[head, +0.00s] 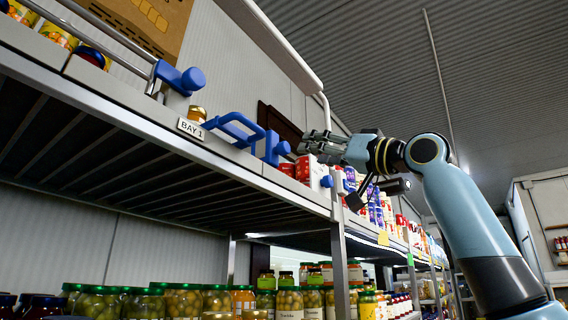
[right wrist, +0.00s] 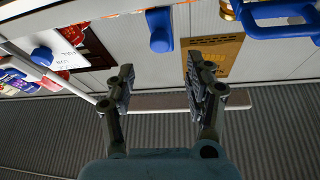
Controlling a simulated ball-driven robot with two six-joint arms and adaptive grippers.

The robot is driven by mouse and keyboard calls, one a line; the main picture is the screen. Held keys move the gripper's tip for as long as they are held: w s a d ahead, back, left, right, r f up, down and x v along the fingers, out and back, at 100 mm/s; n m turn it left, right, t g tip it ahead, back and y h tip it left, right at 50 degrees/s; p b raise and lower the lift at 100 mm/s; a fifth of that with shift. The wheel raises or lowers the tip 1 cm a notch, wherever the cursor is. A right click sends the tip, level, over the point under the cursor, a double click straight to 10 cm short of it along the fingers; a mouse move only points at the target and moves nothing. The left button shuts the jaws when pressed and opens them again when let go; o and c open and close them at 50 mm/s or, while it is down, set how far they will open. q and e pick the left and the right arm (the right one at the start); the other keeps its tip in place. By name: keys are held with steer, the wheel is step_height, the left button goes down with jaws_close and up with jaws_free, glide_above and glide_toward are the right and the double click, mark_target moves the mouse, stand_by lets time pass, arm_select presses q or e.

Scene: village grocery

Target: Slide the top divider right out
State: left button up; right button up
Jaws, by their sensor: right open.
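A blue bracket with a loop handle (head: 237,132) sits at the front edge of the upper shelf, right of the BAY 1 label. A blue knob piece (head: 276,147) is at its right end. Another blue clamp with a knob (head: 183,79) holds a metal rail further left. I cannot tell which of these belongs to the top divider. My right gripper (head: 314,147) is open and empty, just right of the knob piece. In the right wrist view a blue knob (right wrist: 160,31) lies ahead between the open fingers (right wrist: 158,72), apparently untouched. The blue loop handle (right wrist: 278,12) is at upper right. My left gripper is out of view.
The upper shelf edge (head: 120,107) runs along the bay, with red and white boxes (head: 308,171) just behind and below my gripper. Jars (head: 290,303) stand on the lower shelf. A metal upright (head: 340,262) supports the front. Open room lies right of the shelf.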

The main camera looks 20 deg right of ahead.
mark_target(287, 148)
steer(key=p+x, duration=0.4)
steer(key=x, duration=0.5)
steer(key=shift+a+r, duration=0.1)
steer(key=shift+r, duration=0.1)
steer(key=shift+w+a+r, duration=0.15)
steer(key=shift+w+a, duration=0.15)
steer(key=shift+w, duration=0.35)
jaws_close()
